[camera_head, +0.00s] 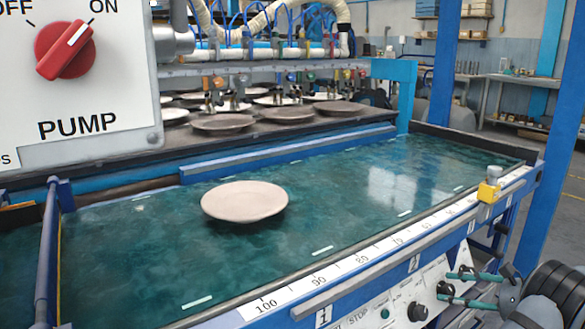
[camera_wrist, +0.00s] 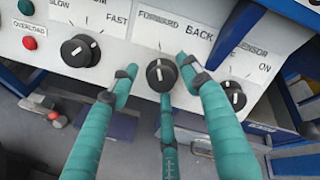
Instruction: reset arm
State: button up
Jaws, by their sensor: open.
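My gripper (camera_wrist: 157,70) has three teal fingers, spread open in the wrist view. It faces the black FORWARD/BACK knob (camera_wrist: 161,75) on the white control panel (camera_wrist: 130,48). One finger is to the left of the knob, one to the right and one below it. I cannot tell whether any finger touches the knob. In the head view my gripper (camera_head: 452,287) is at the lower right, in front of the machine's panel. Its fingers point left toward the panel.
More black knobs (camera_wrist: 80,50) flank it, with a red overload light (camera_wrist: 29,43). A pale plate (camera_head: 245,201) lies on the green belt (camera_head: 130,255). Several plates stand behind. A red PUMP switch (camera_head: 68,48) is near. A yellow block (camera_head: 489,184) sits on the ruler edge.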

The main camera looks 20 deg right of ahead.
dwell(0.4)
jog(key=v, duration=1.1)
jog(key=x, duration=1.1)
jog(key=shift+w+a, duration=0.1)
jog(key=shift+w, duration=0.05)
jog(key=shift+m, duration=0.8)
jog(key=m+h, duration=0.1)
jog(key=m, duration=0.3)
jog(key=shift+m+p, duration=0.3)
jog(key=shift+p, duration=0.05)
jog(key=m+h, duration=0.1)
jog(key=m, duration=0.6)
jog(key=shift+r+p, duration=0.1)
jog(key=shift+p, duration=0.3)
jog(key=p+v, duration=0.3)
jog(key=v, duration=0.6)
jog(key=shift+s, duration=0.45)
